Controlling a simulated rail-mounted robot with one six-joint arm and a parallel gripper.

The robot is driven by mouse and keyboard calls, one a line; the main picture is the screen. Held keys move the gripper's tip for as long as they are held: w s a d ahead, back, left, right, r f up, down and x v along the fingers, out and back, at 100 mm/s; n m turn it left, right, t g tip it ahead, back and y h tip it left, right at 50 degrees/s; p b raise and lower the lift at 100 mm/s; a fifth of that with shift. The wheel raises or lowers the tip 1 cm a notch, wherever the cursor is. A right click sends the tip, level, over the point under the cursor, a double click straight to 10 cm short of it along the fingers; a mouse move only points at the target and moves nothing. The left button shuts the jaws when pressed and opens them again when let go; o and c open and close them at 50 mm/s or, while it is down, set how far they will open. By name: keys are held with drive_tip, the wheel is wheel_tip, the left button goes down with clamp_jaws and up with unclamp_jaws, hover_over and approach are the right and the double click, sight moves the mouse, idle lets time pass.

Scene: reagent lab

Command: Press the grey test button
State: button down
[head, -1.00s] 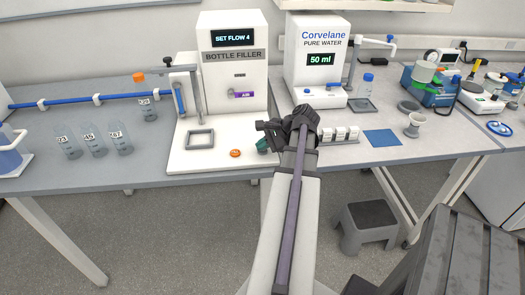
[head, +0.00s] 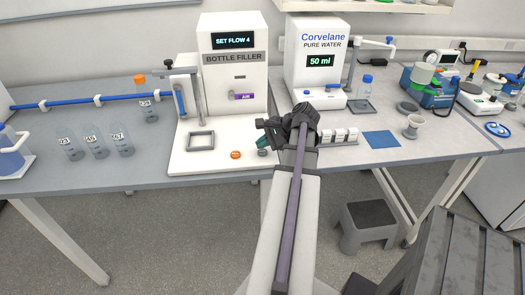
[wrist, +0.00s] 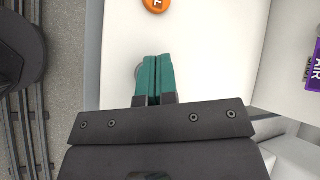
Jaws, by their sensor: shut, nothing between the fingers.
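The grey button (head: 262,152) is a small round cap on the front right of the white bottle filler base. My gripper (head: 263,143) is just above it in the head view, with its teal fingers pressed together and nothing between them. In the wrist view the fingers (wrist: 155,60) hide most of the grey button, and only a thin grey edge (wrist: 138,70) shows to their left. I see a small gap between fingertips and button in the head view. An orange button (head: 235,155) sits to its left and also shows in the wrist view (wrist: 156,4).
The bottle filler (head: 234,80) stands behind, with its display reading "SET FLOW 4" and a purple AIR label (head: 244,97). A square frame (head: 200,141) is on the base at left.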

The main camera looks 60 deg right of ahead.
sight(263, 161)
drive_tip(key=shift+r+p, duration=2.55)
drive_tip(key=shift+r, duration=0.05)
drive_tip(key=shift+f, duration=0.1)
drive_tip(key=shift+n, duration=0.3)
drive_tip(key=s+a+f+n+g, duration=0.1)
drive_tip(key=n, duration=0.1)
drive_tip(key=a+f+n+g, duration=0.1)
drive_tip(key=n, duration=0.1)
drive_tip(key=shift+s+a+f+g+h, duration=0.25)
drive_tip(key=shift+s+g+h, duration=0.05)
drive_tip(key=shift+s+h, duration=0.1)
drive_tip(key=w+a+f+n+g+h, duration=0.1)
drive_tip(key=a+n, duration=0.5)
drive_tip(key=a, duration=0.7)
drive_tip(key=w+a+n+g+h, duration=0.1)
drive_tip(key=w+a+n+g, duration=0.2)
drive_tip(key=a, duration=1)
drive_tip(key=w+a+f+n+g+h, duration=0.1)
drive_tip(key=w+a+n, duration=0.5)
drive_tip(key=a, duration=0.7)
drive_tip(key=n, duration=0.2)
drive_tip(key=shift+w+a+f+n+g, duration=0.3)
drive_tip(key=shift+w+f+g, duration=0.05)
drive_tip(key=shift+g, duration=0.05)
